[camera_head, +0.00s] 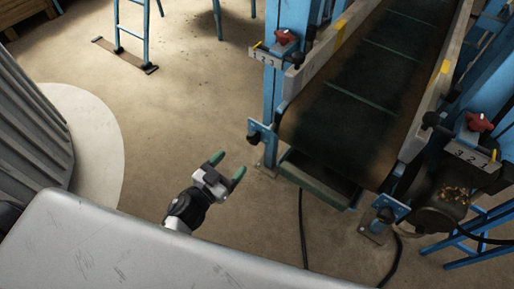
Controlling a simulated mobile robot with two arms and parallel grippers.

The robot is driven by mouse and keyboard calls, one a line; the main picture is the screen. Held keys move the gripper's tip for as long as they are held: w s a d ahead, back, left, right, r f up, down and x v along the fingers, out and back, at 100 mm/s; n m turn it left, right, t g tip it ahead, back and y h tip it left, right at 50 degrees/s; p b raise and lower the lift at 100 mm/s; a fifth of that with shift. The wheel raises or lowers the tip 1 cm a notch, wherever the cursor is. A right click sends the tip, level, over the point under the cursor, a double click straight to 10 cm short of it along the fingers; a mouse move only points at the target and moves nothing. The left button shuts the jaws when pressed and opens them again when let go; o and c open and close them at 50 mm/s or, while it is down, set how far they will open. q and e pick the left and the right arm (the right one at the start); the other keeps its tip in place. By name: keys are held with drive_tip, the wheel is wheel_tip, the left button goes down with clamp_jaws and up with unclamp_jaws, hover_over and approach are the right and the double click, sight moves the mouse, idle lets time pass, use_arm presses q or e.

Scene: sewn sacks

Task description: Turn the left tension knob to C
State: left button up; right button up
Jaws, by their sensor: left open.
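My left gripper (229,164) is open and empty, its two green-tipped fingers pointing up and to the right above the floor. A black knob (254,136) on a small blue plate sits at the left side of the belt's near end, just right of and beyond my fingertips, apart from them in the picture. A red knob (287,37) sits above a numbered plate (267,57) on the left blue post. I cannot make out any letter C. My right gripper is not in view.
The dark conveyor belt (345,117) runs away to the upper right between pale rails. Another red knob (478,122) and a numbered plate (472,155) stand at the right. Black cables (303,230) lie on the floor. Bare floor (165,115) is free left of the conveyor.

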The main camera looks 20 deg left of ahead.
sight(251, 141)
use_arm(q)
drive_tip(key=x, duration=1)
drive_tip(key=c, duration=0.9)
